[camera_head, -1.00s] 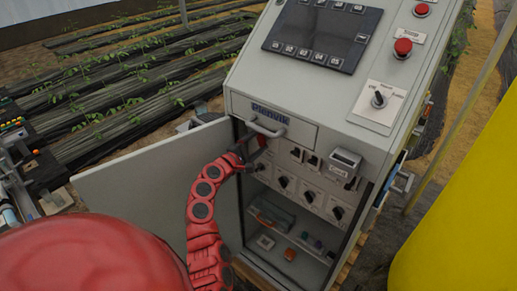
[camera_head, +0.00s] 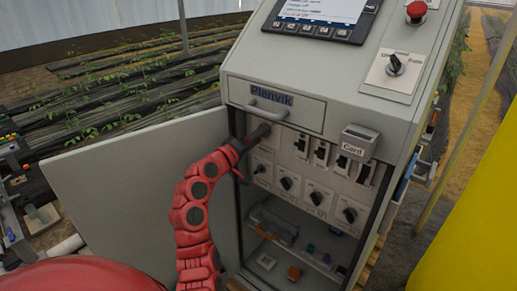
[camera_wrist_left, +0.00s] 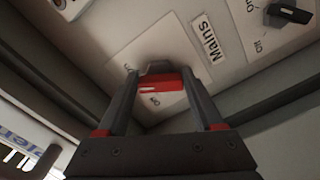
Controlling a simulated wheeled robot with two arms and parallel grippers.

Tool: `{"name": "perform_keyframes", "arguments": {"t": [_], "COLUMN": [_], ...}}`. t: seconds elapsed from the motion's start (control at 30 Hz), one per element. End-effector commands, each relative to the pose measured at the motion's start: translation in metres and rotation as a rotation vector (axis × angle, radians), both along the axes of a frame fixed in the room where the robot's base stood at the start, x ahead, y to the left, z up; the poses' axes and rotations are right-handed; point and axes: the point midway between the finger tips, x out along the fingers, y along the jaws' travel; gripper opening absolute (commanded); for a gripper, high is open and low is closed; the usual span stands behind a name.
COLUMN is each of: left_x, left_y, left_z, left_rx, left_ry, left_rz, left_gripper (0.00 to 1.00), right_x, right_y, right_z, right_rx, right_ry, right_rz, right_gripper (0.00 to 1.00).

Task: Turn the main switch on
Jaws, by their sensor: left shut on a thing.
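The main switch (camera_wrist_left: 160,69) sits on a pale plate beside a "Mains" label in the left wrist view. The two fingers of my left gripper (camera_wrist_left: 160,88) are closed on its knob, with a red part showing between them. Small lettering shows on the plate around the knob. In the head view, my left gripper (camera_head: 259,134) reaches into the open cabinet (camera_head: 232,165), at the upper left of the switch panel, and hides the main switch. My right gripper is out of view.
The cabinet door (camera_head: 135,190) stands open to the left. A drawer front with a handle (camera_head: 268,109) is just above the gripper. Other rotary switches (camera_head: 286,183) and a "Card" holder (camera_head: 358,141) are close on the right. The lit screen (camera_head: 320,10) is on top.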

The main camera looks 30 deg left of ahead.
Motion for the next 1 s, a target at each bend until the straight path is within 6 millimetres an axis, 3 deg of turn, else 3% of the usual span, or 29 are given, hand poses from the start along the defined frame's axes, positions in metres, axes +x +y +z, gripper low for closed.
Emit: {"name": "perform_keyframes", "arguments": {"t": [0.03, 0.33, 1.0], "left_x": [0.000, 0.000, 0.000], "left_y": [0.000, 0.001, 0.001], "left_z": [-0.008, -0.005, -0.003], "left_rx": [0.037, 0.205, 0.275], "left_ry": [-0.002, -0.015, -0.017], "left_rz": [0.000, 0.001, -0.001], "left_gripper": [0.13, 0.13, 0.13], "right_x": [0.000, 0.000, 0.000], "right_y": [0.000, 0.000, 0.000], "right_z": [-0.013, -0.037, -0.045], "right_rx": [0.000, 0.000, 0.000], "right_ry": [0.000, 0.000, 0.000], "right_rz": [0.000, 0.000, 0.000], "right_gripper": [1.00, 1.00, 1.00]}}
